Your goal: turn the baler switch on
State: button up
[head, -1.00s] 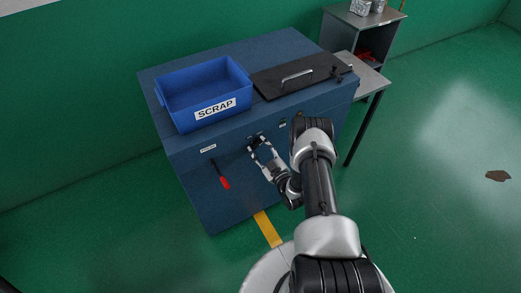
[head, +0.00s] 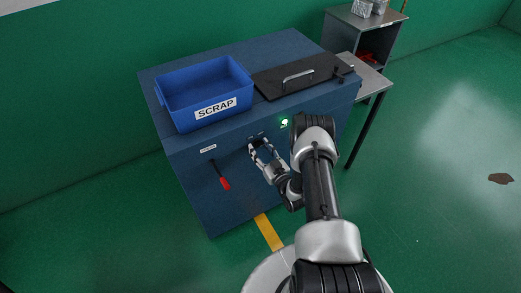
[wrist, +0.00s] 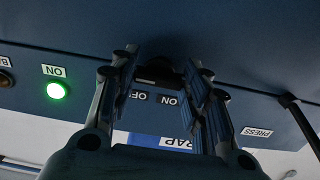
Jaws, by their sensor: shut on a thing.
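The baler (head: 200,180) is a dark blue cabinet against the green wall. Its switch (wrist: 160,72) is a dark knob on the front panel, partly hidden by my fingers in the wrist view, with OFF and ON labels (wrist: 170,101) beside it. My gripper (head: 257,142) is at the front panel with its fingers around the knob; in the wrist view my gripper (wrist: 160,85) is shut on it. A green lamp (wrist: 56,90) labelled ON is lit; the lamp also shows in the head view (head: 284,122).
A red-handled lever (head: 223,182) hangs on the baler's front, left of my gripper. A blue SCRAP bin (head: 203,90) and a black lid with a handle (head: 299,80) are on top. A grey shelf stand (head: 371,70) stands at the right. Open green floor lies to the right.

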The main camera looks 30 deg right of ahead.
jog(key=o, duration=1.1)
jog(key=shift+c, duration=0.2)
jog(key=s, duration=1.2)
jog(key=shift+d, duration=0.2)
